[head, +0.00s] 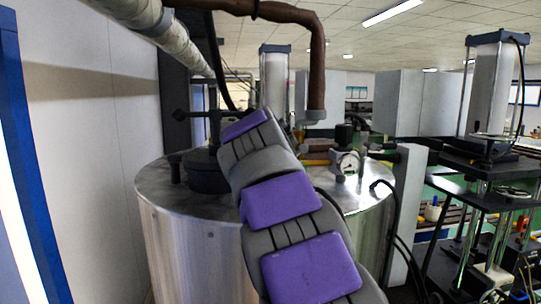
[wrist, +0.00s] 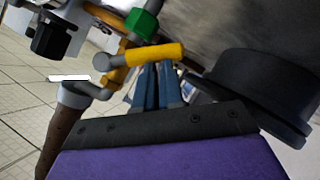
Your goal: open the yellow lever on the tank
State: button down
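The yellow lever (wrist: 153,54) crosses the upper middle of the wrist view, on brass pipework with a green fitting (wrist: 141,23). My gripper (wrist: 158,70) has two blue fingers close together, pointing at the lever. Their tips meet or pass behind the lever's lower edge. I cannot tell whether they touch it or whether a gap remains between the tips. The metal tank (head: 190,240) stands in the middle of the head view. My purple and grey arm reaches over its top and hides the gripper there.
A pressure gauge (head: 348,164) and a black hose (head: 385,186) sit on the tank's right side. A brown pipe (head: 315,70) hangs above the tank. A dark round cap (wrist: 262,90) is close on the gripper's right in the wrist view. A black press stand (head: 470,190) is at right.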

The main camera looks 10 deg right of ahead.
jog(key=f+n+h, duration=0.1)
jog(key=d+f+n+t+h+b, duration=0.1)
jog(key=f+n+h+b, duration=0.1)
jog(key=shift+d+f, duration=0.25)
jog(key=shift+d, duration=0.05)
jog(key=shift+d+f+n+t+h+b, duration=0.45)
jog(key=shift+n+t+h, duration=0.05)
jog(key=shift+n, duration=0.3)
jog(key=shift+d+f+n+t+h+b, duration=0.3)
jog(key=shift+d+n+h+b, duration=0.15)
jog(key=shift+n, duration=0.25)
jog(key=shift+d+f, duration=0.15)
jog(key=shift+d, duration=0.25)
